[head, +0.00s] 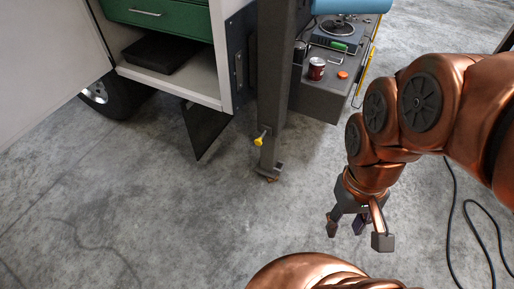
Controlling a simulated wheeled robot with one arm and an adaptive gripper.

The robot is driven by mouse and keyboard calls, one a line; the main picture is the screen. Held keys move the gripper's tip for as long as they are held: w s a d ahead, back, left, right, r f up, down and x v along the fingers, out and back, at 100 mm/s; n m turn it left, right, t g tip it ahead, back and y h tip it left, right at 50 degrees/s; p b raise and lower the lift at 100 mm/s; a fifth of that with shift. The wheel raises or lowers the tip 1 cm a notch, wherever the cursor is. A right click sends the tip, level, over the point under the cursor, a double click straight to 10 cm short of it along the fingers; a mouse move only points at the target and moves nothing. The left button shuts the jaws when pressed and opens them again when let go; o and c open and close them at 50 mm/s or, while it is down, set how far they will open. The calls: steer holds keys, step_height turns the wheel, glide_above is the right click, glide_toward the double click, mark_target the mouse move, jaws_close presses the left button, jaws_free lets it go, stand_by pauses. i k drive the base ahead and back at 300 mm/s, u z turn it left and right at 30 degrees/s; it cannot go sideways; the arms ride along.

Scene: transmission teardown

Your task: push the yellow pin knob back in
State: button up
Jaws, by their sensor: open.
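The yellow pin knob (258,141) sticks out on a short shaft from the lower part of a dark upright post (277,90), left of the middle in the head view. My gripper (356,239) hangs to the right of the knob and nearer to the camera. Its fingers are spread and it points down. It is well apart from the knob and the post. Nothing clear is held between the fingers, though a small dark purple part shows between them.
Left of the post is a white cabinet (228,60) with a green drawer (160,14). Right of it, a grey surface (322,97) carries a red can (316,69) and an orange cap (343,75). A black cable (468,205) lies at right. The floor (150,210) in front is clear.

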mark_target(258, 142)
steer(key=u, duration=0.9)
steer(key=i, duration=0.4)
steer(key=u, duration=1)
